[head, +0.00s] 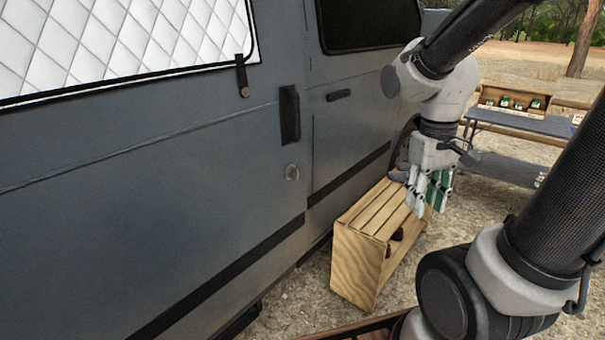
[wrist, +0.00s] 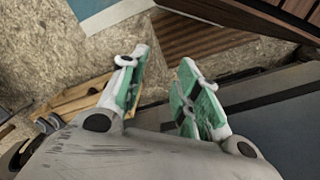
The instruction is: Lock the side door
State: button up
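The grey side door (head: 170,165) of the van fills the left of the head view and looks closed. A black recessed handle (head: 289,115) is near its right edge. A small round silver lock (head: 292,172) sits below the handle; its turn cannot be read at this size. My gripper (head: 428,207) hangs to the right of the lock, well apart from the door, above a wooden slatted bench. In the wrist view my gripper (wrist: 158,68) has its two green-padded fingers spread apart with nothing seen between them.
The wooden bench (head: 355,265) stands on gravel beside the van. Behind it, a folding table (head: 530,122) bears a wooden box (head: 513,103) of small goods. The space before the lock is clear.

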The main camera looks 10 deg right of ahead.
jog(key=w+d+f+n, duration=0.1)
jog(key=w+d+f, duration=0.2)
jog(key=w+f, duration=0.65)
jog(key=n+t+y, duration=0.7)
jog(key=t+y, duration=0.4)
jog(key=t, duration=0.4)
send_near(295, 173)
jog(key=x, duration=0.8)
jog(key=shift+w+d+r, duration=0.15)
jog(key=shift+d+r, duration=0.1)
jog(key=shift+d, duration=0.05)
